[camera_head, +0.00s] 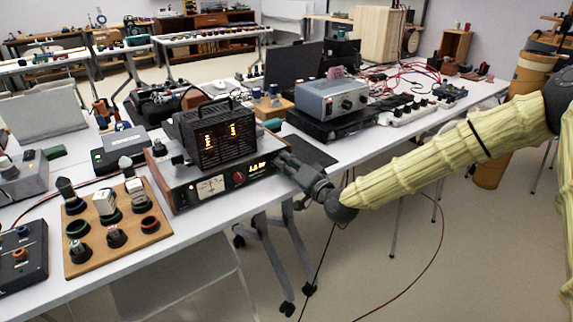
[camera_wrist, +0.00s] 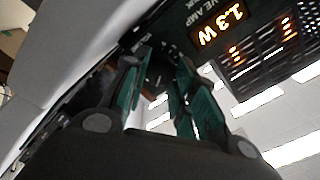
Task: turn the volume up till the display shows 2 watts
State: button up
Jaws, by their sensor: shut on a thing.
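The amplifier (camera_head: 186,199) has a front panel with a pale meter (camera_head: 211,186), a red knob (camera_head: 239,178) and an orange lit display (camera_head: 257,168). The display (camera_wrist: 220,24) reads 1.3 W in the wrist view; it is too small to read surely in the head view. My gripper (camera_head: 284,162) is at the right end of the panel. In the wrist view its teal-padded fingers (camera_wrist: 160,78) are closed around a dark knob, the volume knob, mostly hidden between them.
A black caged unit with glowing orange tubes (camera_head: 212,136) stands on the amplifier. A wooden board with several knobs and plugs (camera_head: 155,228) lies to the left. A grey instrument (camera_head: 331,100) on a black case stands behind to the right. The table's front edge is close below the amplifier.

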jog(key=shift+m, duration=0.3)
dwell(0.4)
jog(key=o, duration=1)
jog(key=v, duration=1.2)
